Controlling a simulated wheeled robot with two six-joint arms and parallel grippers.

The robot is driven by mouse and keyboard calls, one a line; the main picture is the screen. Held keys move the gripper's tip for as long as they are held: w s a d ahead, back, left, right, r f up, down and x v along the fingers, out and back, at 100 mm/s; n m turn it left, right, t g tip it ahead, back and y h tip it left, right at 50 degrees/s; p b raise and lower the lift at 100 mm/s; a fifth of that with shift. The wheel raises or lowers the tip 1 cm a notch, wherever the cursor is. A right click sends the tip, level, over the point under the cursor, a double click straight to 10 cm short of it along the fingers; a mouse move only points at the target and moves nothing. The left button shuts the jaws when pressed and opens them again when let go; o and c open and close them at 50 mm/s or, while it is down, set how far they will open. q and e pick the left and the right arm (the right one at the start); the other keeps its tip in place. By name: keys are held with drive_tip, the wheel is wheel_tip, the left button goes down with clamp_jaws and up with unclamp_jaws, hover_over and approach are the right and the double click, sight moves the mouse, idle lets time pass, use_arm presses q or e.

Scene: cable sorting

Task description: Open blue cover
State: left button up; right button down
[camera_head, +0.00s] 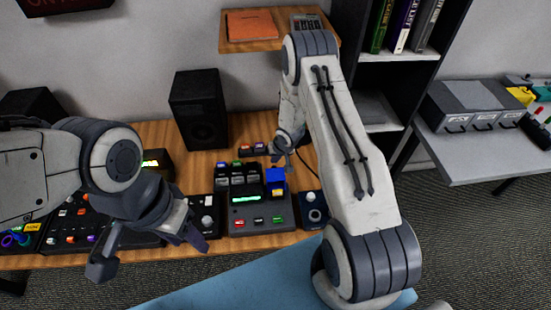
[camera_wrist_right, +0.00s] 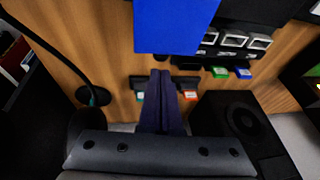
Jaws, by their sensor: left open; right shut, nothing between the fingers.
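The blue cover (camera_head: 275,177) sits at the right side of the dark control box (camera_head: 243,218) in the middle of the table. In the right wrist view, the blue cover (camera_wrist_right: 172,25) is a large flat blue face close to the fingers. I cannot tell whether it is raised or closed. My right gripper (camera_head: 281,160) is shut and empty, just behind the cover; its fingertips (camera_wrist_right: 161,74) point at the cover's lower edge in the wrist view. Contact is unclear. My left gripper (camera_head: 150,256) is open and empty in front of the table's edge.
Grey switches (camera_head: 237,180) stand left of the cover. A small button box (camera_head: 253,149) lies behind the control box. A knob box (camera_head: 313,211) is close on the right.

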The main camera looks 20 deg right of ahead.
drive_tip(key=shift+s+f+b, duration=0.1)
drive_tip(key=shift+s+b, duration=0.4)
drive_tip(key=shift+b, duration=0.05)
drive_tip(key=w+d+r+p, duration=0.2)
drive_tip(key=r+p, duration=0.4)
drive_tip(key=r, duration=0.1)
drive_tip(key=w+d+r+p, duration=0.1)
drive_tip(key=r+p, duration=0.5)
drive_tip(key=s+a+r+n+h+b, duration=0.1)
drive_tip(key=s+a+r+n+b, duration=0.1)
drive_tip(key=s+a+r+b, duration=0.35)
drive_tip(key=s+a+r+n+h+b, duration=0.1)
drive_tip(key=s+a+r+n+b, duration=0.15)
drive_tip(key=a+r, duration=0.6)
drive_tip(key=s+a+n+g+y+b, duration=0.1)
drive_tip(key=s+a+n+g+b, duration=0.1)
drive_tip(key=s, duration=1.2)
drive_tip(key=s+a+r+n+g+y+b, duration=0.1)
drive_tip(key=s+a+b, duration=0.4)
drive_tip(key=s, duration=0.8)
drive_tip(key=shift+s+a+n+g+b, duration=0.35)
drive_tip(key=shift+a+n+g, duration=0.35)
drive_tip(key=shift+a+n, duration=0.5)
